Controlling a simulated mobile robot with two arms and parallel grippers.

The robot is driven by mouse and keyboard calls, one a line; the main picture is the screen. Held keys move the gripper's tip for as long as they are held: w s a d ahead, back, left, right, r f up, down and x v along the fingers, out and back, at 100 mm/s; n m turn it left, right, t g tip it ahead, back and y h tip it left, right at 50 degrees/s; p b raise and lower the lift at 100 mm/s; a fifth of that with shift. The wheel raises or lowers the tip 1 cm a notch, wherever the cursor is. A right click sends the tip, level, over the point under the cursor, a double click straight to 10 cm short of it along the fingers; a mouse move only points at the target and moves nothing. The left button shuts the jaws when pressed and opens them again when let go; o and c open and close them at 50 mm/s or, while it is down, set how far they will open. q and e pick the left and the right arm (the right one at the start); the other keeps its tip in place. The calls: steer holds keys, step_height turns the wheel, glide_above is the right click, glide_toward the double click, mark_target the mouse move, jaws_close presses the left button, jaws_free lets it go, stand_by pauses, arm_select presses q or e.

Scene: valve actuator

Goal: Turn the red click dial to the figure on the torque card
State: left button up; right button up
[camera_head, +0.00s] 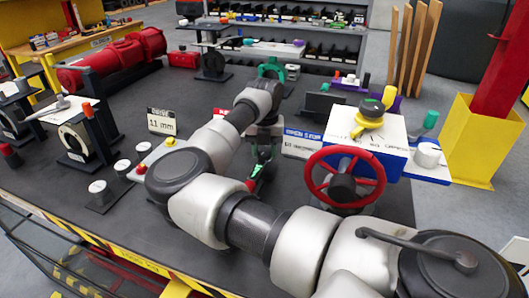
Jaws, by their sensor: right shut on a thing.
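My right gripper (260,164) reaches down at mid-table, past my own arm, which crosses the front of the view. It is shut, and a small red part, seemingly the red click dial (250,184), shows at its fingertips. My forearm hides most of the dial, and I cannot read its setting. A small card with a red header (221,113) stands behind my arm; it may be the torque card, but its figure is hidden. My left gripper is not in view.
A white "11 mm" card (162,121) stands left of my arm, and a blue-headed card (301,144) stands right of the gripper. A red handwheel (374,164) stands close on the right. A red cylinder (112,62) lies at back left.

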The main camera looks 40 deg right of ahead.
mark_target(264, 151)
steer(key=m+b, duration=0.3)
steer(key=shift+f, duration=0.2)
steer(key=shift+r+m+b, duration=0.15)
steer(key=shift+m+b, duration=1.1)
steer(key=shift+m, duration=0.45)
steer(key=o, duration=0.9)
steer(key=shift+o, duration=0.2)
steer(key=shift+r, duration=0.2)
step_height(264, 151, up, 11)
steer(key=shift+f+b, duration=0.2)
steer(key=shift+b, duration=0.1)
